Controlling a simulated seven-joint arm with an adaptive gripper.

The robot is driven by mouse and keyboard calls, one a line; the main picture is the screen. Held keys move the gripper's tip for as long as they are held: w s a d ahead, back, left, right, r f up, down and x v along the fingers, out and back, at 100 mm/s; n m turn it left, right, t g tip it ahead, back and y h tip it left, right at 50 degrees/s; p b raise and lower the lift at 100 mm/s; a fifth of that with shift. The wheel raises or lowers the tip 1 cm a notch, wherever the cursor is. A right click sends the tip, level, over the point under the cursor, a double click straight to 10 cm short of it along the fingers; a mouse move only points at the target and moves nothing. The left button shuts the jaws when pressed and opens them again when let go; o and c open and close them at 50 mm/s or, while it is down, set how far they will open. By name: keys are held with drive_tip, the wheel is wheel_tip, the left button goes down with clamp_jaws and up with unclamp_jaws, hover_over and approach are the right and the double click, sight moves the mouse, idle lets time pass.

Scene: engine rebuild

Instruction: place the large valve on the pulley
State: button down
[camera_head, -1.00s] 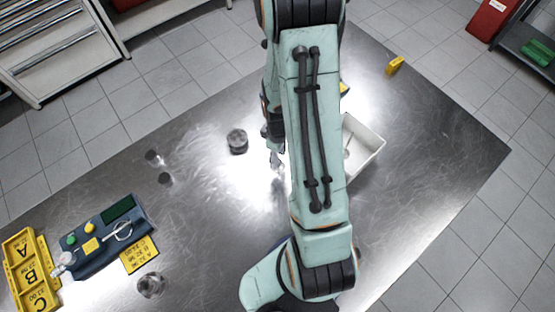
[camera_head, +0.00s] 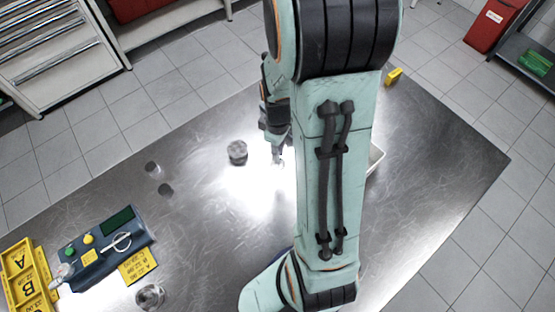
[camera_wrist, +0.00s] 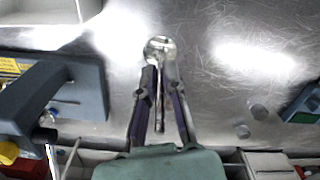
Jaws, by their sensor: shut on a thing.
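My gripper (camera_wrist: 160,98) is shut on the large valve. In the wrist view the valve's shiny round head (camera_wrist: 160,46) sticks out beyond the fingertips, and its thin stem runs back between the fingers. In the head view my gripper (camera_head: 277,147) is over the table's middle, partly hidden by my arm; the valve is too small there to make out well. A dark round metal part (camera_head: 237,152), which looks like the pulley, stands on the table just left of my gripper, apart from it. I cannot make it out surely in the wrist view.
A white bin (camera_head: 376,157) is mostly behind my arm. Two small metal parts (camera_head: 152,167) lie left of the round part. A blue device (camera_head: 108,245), yellow lettered trays (camera_head: 28,280) and a shiny round part (camera_head: 150,297) are at lower left.

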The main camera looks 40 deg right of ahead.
drive_tip(key=s+a+r+m, duration=0.1)
drive_tip(key=a+r, duration=0.6)
drive_tip(key=r, duration=0.2)
approach(237, 149)
drive_tip(key=shift+s+f, duration=0.15)
drive_tip(key=shift+s, duration=0.05)
drive_tip(key=shift+w+f, duration=0.2)
drive_tip(key=shift+f, duration=1.5)
drive_tip(key=c, duration=1.2)
unclamp_jaws()
drive_tip(key=shift+f, duration=0.15)
drive_tip(key=shift+c, duration=0.2)
